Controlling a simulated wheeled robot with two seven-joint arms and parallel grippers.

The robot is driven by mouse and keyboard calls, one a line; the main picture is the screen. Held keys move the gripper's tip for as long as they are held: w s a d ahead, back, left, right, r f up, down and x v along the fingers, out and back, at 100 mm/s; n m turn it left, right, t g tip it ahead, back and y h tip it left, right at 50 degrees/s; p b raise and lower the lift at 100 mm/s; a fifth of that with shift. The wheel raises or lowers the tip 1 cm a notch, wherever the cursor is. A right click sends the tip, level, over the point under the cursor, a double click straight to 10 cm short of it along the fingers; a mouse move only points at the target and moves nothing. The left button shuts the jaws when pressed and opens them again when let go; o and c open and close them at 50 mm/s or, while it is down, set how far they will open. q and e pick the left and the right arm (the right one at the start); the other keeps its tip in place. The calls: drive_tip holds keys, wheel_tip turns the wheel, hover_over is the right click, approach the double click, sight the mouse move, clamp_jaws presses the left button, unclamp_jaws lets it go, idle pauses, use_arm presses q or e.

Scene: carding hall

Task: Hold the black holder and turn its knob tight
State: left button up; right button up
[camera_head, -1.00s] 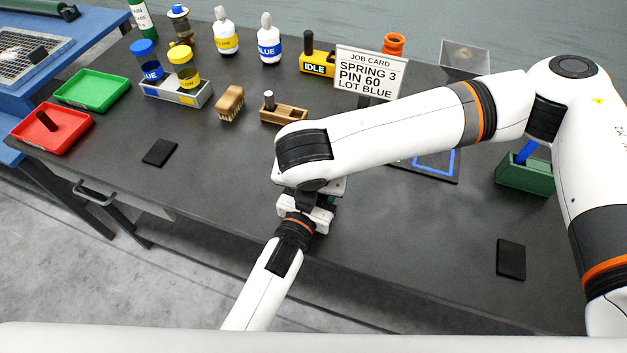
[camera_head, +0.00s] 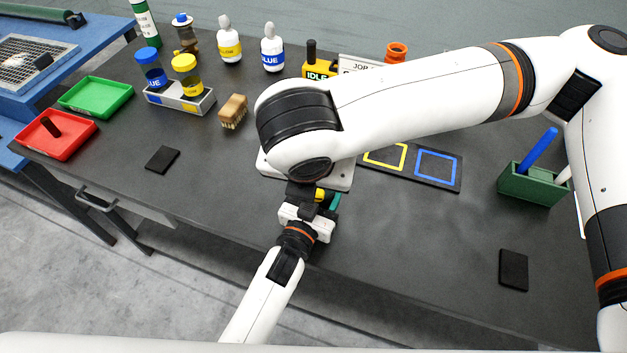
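My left gripper (camera_head: 306,221) reaches up from the bottom over the table's front edge. My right gripper (camera_head: 307,183) hangs right above and beyond it, its fingers mostly hidden under its own wrist. Between the two is a small black part (camera_head: 301,196), with a yellow bit (camera_head: 320,194) and a teal bit (camera_head: 334,203) beside it. This may be the black holder, but I cannot tell it apart from the gripper parts. The knob cannot be made out. Neither gripper's fingertips show clearly.
The dark table (camera_head: 400,240) is clear around the hands. Behind are a brush (camera_head: 234,111), a rack with capped jars (camera_head: 180,98) and bottles. A marked mat (camera_head: 450,186) and green pen box (camera_head: 530,188) are right. Red (camera_head: 57,143) and green (camera_head: 95,97) trays are left.

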drive_tip(key=shift+s+r, duration=0.15)
drive_tip(key=shift+r, duration=0.2)
use_arm(q)
drive_tip(key=o, duration=1.5)
drive_tip(key=shift+c, duration=0.2)
